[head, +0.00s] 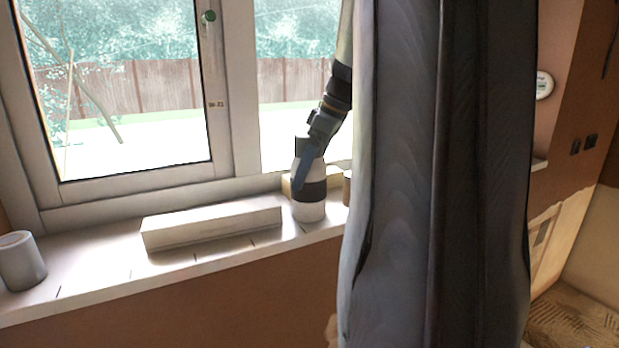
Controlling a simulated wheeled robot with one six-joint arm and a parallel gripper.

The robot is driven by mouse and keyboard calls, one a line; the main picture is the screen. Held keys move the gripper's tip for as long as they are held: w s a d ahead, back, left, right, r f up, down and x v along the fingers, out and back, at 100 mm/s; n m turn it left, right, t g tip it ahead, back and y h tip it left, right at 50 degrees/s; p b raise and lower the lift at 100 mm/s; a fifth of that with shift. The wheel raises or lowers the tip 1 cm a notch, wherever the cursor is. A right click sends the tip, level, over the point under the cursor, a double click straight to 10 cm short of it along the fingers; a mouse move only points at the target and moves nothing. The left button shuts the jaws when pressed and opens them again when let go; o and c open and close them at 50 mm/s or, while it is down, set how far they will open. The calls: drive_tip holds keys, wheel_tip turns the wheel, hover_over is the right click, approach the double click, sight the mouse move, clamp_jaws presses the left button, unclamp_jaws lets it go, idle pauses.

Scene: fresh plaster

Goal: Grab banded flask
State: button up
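The banded flask (312,191) stands upright on the windowsill in the head view, right of the middle of the sill. It is white with a wide black band around its body and a dark top. My gripper (301,180) reaches down to it from the upper right. One blue finger slants across the front left of the flask, its tip at about band height. The other finger is hidden, so I cannot tell whether the fingers touch or grip the flask.
A long pale block (212,225) lies on the sill left of the flask. A grey cup (21,261) stands at the far left. A pale box (290,184) and a small brown object (347,188) are close behind and beside the flask. The window (115,90) is behind.

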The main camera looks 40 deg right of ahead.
drive_tip(key=shift+r, duration=0.1)
drive_tip(key=c, duration=1.6)
